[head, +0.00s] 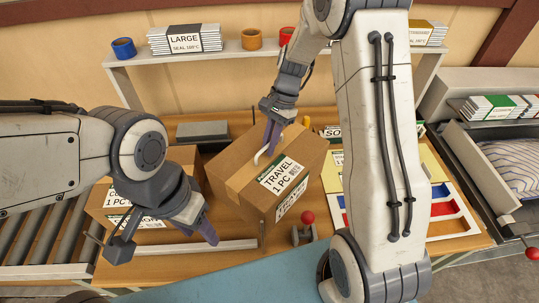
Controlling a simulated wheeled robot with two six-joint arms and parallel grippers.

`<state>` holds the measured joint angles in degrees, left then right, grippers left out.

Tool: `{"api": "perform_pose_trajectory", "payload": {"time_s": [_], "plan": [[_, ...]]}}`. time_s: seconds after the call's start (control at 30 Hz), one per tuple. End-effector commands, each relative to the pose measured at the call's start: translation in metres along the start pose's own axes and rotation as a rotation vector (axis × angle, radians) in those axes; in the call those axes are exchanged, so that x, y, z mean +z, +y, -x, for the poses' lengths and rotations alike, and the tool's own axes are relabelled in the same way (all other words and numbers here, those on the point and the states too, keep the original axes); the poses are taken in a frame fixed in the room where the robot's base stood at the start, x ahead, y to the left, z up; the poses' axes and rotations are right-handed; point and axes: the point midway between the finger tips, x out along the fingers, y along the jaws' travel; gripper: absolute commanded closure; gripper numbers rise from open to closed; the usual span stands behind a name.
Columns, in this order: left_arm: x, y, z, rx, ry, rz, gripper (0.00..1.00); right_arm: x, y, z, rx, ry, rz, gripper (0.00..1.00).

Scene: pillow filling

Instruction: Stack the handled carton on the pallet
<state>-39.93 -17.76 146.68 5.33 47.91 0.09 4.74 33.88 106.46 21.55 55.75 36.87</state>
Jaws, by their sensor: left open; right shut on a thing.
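The handled carton (243,187) is a brown box with a "TRAVEL 1 PC" label and a white handle (261,154) on top. It sits turned at an angle over the middle of the wooden table. My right gripper (271,136) reaches down from above and is shut on the handle. I cannot tell whether the carton's base touches the table. My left gripper (168,238) is open and empty, with its fingers spread, to the left of the carton and in front of another box. I cannot make out a pallet.
A second brown carton (98,203) stands at left, partly behind my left arm. A roller conveyor (28,238) lies further left. A red-knobbed lever (308,218) is at the table front. A shelf (215,55) runs along the back. A tray with coloured slots (446,208) lies right.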

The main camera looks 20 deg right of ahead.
Motion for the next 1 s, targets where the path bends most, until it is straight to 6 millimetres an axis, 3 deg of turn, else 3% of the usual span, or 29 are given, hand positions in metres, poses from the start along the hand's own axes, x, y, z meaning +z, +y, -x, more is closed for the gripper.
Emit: {"api": "perform_pose_trajectory", "payload": {"time_s": [0.5,0.9,0.93,1.0], "plan": [[-0.001,0.001,0.011,0.0,0.0,0.001,0.5,-0.021,0.0,-0.05,0.0,-0.002,-0.002,1.0],[0.0,0.001,0.008,0.0,0.0,0.0,0.5,-0.023,0.0,-0.056,-0.002,0.0,0.0,1.0],[0.0,0.001,0.009,0.0,0.0,0.0,0.5,-0.023,0.0,-0.056,-0.001,0.0,0.0,0.8],[-0.001,0.001,0.009,0.0,0.0,0.0,0.5,-0.023,0.0,-0.056,-0.001,0.0,0.0,0.58]]}}
